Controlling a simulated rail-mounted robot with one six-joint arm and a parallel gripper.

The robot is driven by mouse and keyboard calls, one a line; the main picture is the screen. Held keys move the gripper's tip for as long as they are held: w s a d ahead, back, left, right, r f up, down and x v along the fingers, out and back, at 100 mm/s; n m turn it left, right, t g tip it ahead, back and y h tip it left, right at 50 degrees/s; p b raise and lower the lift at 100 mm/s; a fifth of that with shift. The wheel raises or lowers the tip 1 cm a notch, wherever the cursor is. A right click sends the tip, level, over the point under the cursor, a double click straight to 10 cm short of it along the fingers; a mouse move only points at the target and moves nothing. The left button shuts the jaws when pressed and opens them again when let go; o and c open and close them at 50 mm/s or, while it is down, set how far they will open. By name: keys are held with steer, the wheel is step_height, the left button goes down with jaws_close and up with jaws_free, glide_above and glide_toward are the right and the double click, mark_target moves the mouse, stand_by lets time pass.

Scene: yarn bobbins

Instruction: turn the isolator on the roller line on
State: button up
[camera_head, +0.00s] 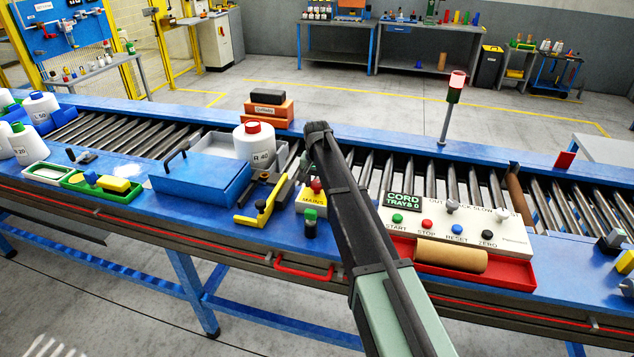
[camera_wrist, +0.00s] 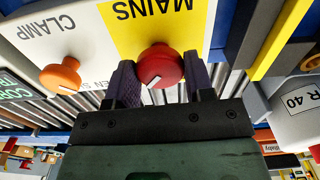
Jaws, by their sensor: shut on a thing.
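The isolator is a red rotary knob (camera_wrist: 160,66) on a yellow plate (camera_wrist: 118,28) lettered MAINS, which appears upside down in the wrist view. My gripper (camera_wrist: 161,82) has one dark finger on each side of the knob and is shut on it. The white pointer line on the knob points down and slightly left in the wrist view. In the head view the red knob (camera_head: 316,187) stands on the yellow MAINS box (camera_head: 311,200) at the line's front edge, close beside my forearm, which partly covers that area.
An orange CLAMP knob (camera_wrist: 60,76) sits beside the isolator. The control panel (camera_head: 450,228) with buttons and a display reading CORD TRAYS 0 lies right of my arm.

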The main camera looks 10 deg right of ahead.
mark_target(317, 183)
steer(key=shift+m, duration=0.3)
steer(key=o, duration=0.9)
step_height(317, 183, up, 11)
steer(key=p, duration=1.1)
steer(key=shift+f, duration=0.15)
